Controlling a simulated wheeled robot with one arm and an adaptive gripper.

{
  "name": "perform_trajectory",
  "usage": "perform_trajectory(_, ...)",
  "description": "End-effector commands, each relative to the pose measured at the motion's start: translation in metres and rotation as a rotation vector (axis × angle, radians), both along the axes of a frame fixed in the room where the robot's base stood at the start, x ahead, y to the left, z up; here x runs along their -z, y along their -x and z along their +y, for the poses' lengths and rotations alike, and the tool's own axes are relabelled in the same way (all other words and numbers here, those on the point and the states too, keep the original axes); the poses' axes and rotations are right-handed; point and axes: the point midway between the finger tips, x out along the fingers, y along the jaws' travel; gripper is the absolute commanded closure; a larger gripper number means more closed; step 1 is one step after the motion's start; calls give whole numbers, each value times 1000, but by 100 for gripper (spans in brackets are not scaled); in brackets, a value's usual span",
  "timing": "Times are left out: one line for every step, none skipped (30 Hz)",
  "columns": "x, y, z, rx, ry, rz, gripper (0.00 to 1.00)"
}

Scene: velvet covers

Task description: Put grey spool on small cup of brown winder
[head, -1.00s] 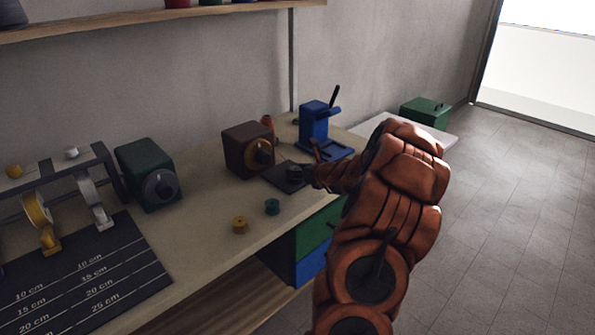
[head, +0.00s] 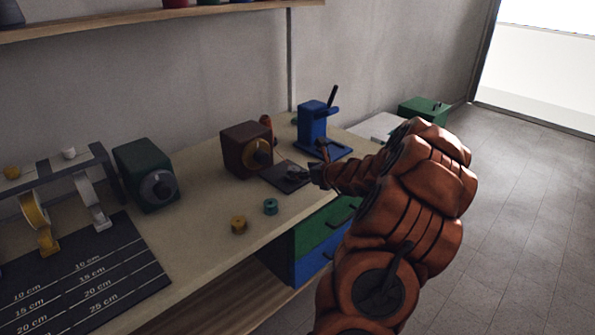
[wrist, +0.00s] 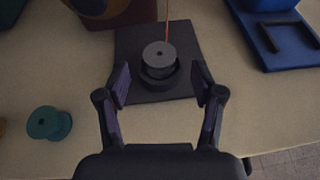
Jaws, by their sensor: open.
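The grey spool (wrist: 158,54) shows in the wrist view on top of a dark round cup (wrist: 160,84). It looks upright; how deep it sits I cannot tell. The cup stands on the dark base plate (wrist: 131,42) in front of the brown winder (head: 245,150), a brown box with a dark dial and yellow centre. My gripper (wrist: 160,80) is open, with one finger on each side of the cup and gaps to both. In the head view my gripper (head: 310,174) is over the plate's right part and the spool is hard to make out.
A blue device (head: 313,122) with a lever stands close behind my gripper. A green winder (head: 146,174) and a tape rack are at the left.

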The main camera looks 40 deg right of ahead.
Motion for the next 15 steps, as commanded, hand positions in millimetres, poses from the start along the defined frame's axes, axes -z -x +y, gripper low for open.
perform_trajectory(-5,8,1,1,1,-3,33)
perform_trajectory(-7,13,2,1,2,-3,33)
perform_trajectory(-10,20,2,1,1,-3,33)
perform_trajectory(-12,25,3,1,2,-3,33)
perform_trajectory(-14,30,4,1,2,-4,33)
perform_trajectory(-17,37,4,2,1,-3,33)
perform_trajectory(-19,41,4,2,1,-3,33)
perform_trajectory(-20,46,5,1,2,-2,33)
perform_trajectory(-23,51,5,2,2,-3,33)
perform_trajectory(-24,54,6,1,4,-2,33)
perform_trajectory(-25,57,7,0,2,-2,33)
perform_trajectory(-27,61,7,1,2,-2,33)
perform_trajectory(-28,64,8,0,2,-1,33)
perform_trajectory(-28,65,8,-1,2,-1,33)
perform_trajectory(-29,67,9,-1,2,-1,33)
